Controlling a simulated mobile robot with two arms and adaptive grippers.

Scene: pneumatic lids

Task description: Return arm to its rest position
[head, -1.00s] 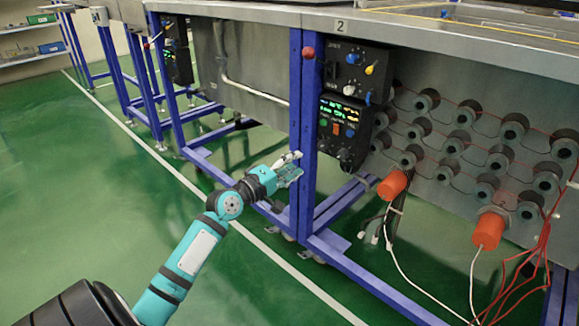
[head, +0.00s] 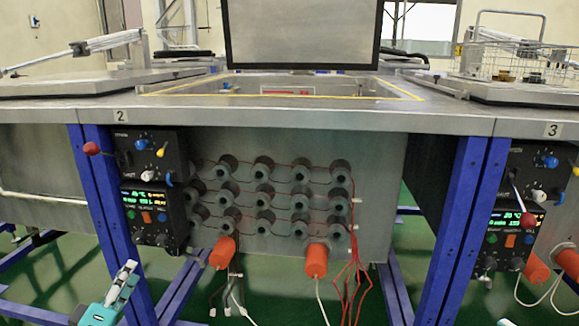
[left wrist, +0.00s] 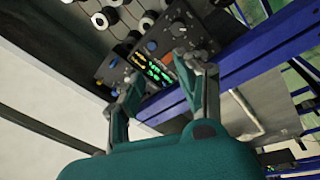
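My left gripper (head: 122,284), teal with grey fingers, shows at the bottom left of the head view, in front of the lower part of station 2's blue leg. In the left wrist view its two fingers (left wrist: 157,92) are spread apart with nothing between them. Beyond them is the black control panel (left wrist: 160,58) with lit green and yellow readouts. In the head view this panel (head: 152,212) is above and right of the gripper. Most of my left arm is out of frame. My right gripper is in neither view.
Station 2's metal lid (head: 303,36) stands upright behind its open tank (head: 190,87). A red-knobbed lever (head: 91,148) sticks out from the panel's left. Orange plugs (head: 222,252) and loose red wires (head: 352,278) hang below the tank. Station 3's panel (head: 508,235) is at right.

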